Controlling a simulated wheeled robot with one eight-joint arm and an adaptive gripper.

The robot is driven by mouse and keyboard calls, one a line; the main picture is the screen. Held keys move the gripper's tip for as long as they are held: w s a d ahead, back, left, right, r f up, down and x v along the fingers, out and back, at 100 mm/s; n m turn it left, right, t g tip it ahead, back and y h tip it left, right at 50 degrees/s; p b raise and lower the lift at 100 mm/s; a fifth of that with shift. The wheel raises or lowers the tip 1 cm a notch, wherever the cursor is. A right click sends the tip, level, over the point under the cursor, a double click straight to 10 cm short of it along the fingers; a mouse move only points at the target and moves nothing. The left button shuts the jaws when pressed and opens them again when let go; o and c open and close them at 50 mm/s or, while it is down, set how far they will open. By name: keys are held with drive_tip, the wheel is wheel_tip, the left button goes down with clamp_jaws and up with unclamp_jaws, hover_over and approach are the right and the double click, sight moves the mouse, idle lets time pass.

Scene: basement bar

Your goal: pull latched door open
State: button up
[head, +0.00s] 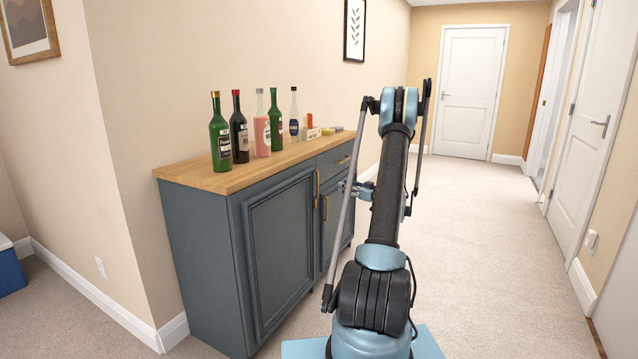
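A white door (590,130) with a grey lever handle (601,126) is in the right wall and looks shut. Another white door (467,92) at the far end of the hall also looks shut. The blue-grey cabinet has a left door (281,252) and a right door (336,215), both shut, with upright brass handles (317,190). I cannot tell which door is the latched one. My gripper (352,187) shows small, beside the right cabinet door, partly behind my arm. Its fingers are too small to read, and I cannot tell whether it touches the cabinet.
A blue box (11,270) is at the far left. The carpet (480,240) right of my arm is clear down the hall.

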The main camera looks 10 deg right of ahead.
drive_tip(key=x, duration=1.7)
drive_tip(key=shift+w, duration=0.15)
drive_tip(key=shift+a, duration=0.15)
clamp_jaws()
